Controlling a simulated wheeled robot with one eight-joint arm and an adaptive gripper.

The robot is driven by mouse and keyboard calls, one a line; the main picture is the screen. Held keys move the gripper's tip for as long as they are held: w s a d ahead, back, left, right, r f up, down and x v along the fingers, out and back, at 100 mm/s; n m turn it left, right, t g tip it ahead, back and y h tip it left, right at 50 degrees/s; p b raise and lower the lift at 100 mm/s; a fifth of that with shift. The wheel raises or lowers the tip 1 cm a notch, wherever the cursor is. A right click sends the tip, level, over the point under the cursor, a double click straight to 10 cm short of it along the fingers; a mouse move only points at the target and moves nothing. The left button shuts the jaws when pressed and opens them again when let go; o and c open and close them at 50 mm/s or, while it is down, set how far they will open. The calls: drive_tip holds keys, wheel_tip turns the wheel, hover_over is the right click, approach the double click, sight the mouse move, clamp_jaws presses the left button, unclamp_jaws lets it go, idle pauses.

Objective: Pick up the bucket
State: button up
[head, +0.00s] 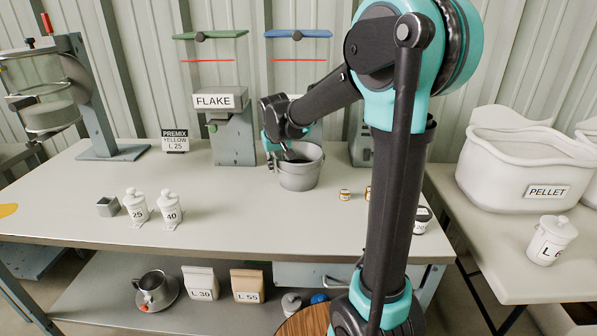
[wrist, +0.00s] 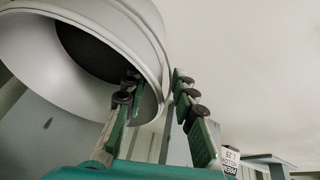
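The grey metal bucket (head: 300,178) stands upright on the long table, in front of the FLAKE dispenser and to its right. It fills the upper left of the wrist view (wrist: 152,30), mouth partly toward the camera. My gripper (head: 288,156) is at the bucket's left rim, partly hidden by my own arm. In the wrist view my gripper (wrist: 156,78) straddles the bucket wall, one finger inside the mouth and one outside. The fingers look apart, with a gap around the wall; contact cannot be made out.
The FLAKE dispenser (head: 233,130) stands behind and left of the bucket. A PREMIX YELLOW sign (head: 175,141) and white jars marked 25 (head: 136,209) and 40 (head: 170,208) are further left. Small jars (head: 345,195) sit right of it. A PELLET bin (head: 515,170) is on the right table.

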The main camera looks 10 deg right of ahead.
sight(279, 171)
drive_tip(key=x, duration=0.4)
drive_tip(key=shift+d, duration=0.15)
clamp_jaws()
